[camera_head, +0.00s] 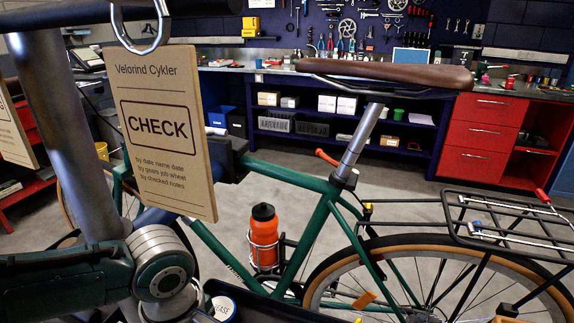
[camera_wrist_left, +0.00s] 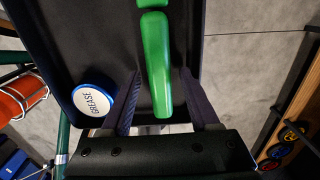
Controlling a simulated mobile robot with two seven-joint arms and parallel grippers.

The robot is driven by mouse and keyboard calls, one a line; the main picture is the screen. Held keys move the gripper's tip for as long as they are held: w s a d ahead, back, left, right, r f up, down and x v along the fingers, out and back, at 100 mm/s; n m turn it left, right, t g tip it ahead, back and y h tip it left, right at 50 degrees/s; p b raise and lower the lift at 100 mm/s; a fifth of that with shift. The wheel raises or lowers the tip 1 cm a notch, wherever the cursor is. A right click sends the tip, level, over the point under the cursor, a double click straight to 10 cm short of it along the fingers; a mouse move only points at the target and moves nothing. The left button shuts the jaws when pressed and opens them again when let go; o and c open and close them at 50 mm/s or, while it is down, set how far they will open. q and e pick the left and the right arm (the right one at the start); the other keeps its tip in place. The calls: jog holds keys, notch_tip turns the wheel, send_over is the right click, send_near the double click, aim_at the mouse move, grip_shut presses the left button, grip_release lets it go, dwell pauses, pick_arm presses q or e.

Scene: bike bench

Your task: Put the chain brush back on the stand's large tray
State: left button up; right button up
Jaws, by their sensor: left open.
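In the left wrist view the chain brush's green handle (camera_wrist_left: 155,70) lies over the black tray (camera_wrist_left: 85,45), running up to the top edge. Its far end is cut off, and I see no bristles. My left gripper (camera_wrist_left: 161,76) is open, with one finger on each side of the handle and a gap showing on both sides. The tray edge also shows at the bottom of the head view (camera_head: 275,306), where the gripper and brush are out of sight. My right gripper is in neither view.
A grease tin (camera_wrist_left: 93,100) sits in the tray, left of my left finger. The green bicycle (camera_head: 318,215) with an orange bottle (camera_head: 264,238) stands close by. A hanging CHECK card (camera_head: 165,130) blocks part of the head view. Grey floor shows beyond the tray.

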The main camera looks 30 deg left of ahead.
pick_arm(q)
notch_tip(320, 180, up, 8)
jog(key=p, duration=0.2)
jog(key=shift+f+p, duration=0.1)
jog(key=shift+p, duration=0.3)
